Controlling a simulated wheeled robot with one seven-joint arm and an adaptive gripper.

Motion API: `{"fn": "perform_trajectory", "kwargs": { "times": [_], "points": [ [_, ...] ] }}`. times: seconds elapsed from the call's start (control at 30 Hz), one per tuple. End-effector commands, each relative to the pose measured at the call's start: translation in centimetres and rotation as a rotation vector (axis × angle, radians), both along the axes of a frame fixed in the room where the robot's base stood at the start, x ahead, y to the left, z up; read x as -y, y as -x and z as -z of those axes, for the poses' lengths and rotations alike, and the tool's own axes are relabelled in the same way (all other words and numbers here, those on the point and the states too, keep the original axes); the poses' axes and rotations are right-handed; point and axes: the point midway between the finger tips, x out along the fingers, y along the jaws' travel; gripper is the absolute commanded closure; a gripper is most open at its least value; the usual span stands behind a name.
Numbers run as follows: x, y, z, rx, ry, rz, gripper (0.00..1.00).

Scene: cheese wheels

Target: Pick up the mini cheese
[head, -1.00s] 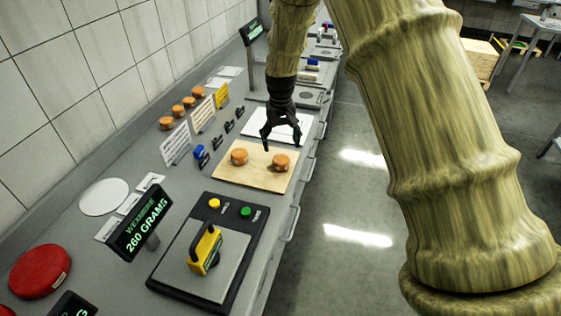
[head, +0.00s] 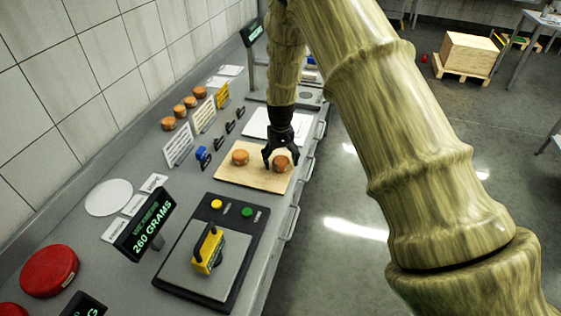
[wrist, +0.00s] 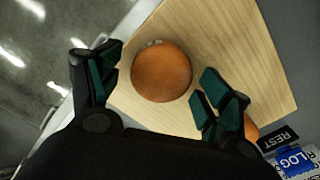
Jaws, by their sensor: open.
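Two small round orange-brown mini cheeses are on a light wooden board (head: 227,180). The right mini cheese (head: 282,164) is at my gripper (head: 281,166), which points down over it. In the wrist view this cheese (wrist: 162,72) lies just ahead of and between my spread fingers (wrist: 155,92), with no visible grip on it. The left mini cheese (head: 240,157) stands apart on the board. In the wrist view a second cheese (wrist: 251,128) is mostly hidden behind the right finger.
A scale (head: 203,275) with a yellow block (head: 208,250) stands in front of the board. Several more cheeses (head: 190,102) line the wall side beside upright signs (head: 180,145). A display (head: 145,225) reads 260 grams. Open floor lies right of the counter.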

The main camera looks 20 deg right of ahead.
Motion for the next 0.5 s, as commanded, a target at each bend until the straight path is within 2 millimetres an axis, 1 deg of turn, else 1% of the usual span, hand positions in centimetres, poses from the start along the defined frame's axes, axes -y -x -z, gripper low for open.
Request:
{"fn": "perform_trajectory", "kwargs": {
  "times": [0.13, 0.33, 0.37, 0.5],
  "points": [
    [0.03, -0.02, 0.42, 0.001, 0.000, 0.001, 0.22],
    [0.03, -0.03, 0.46, 0.001, 0.000, 0.001, 0.22],
    [0.02, -0.03, 0.46, 0.001, 0.000, 0.000, 0.26],
    [0.01, -0.03, 0.45, 0.001, 0.000, 0.000, 0.51]
  ]
}}
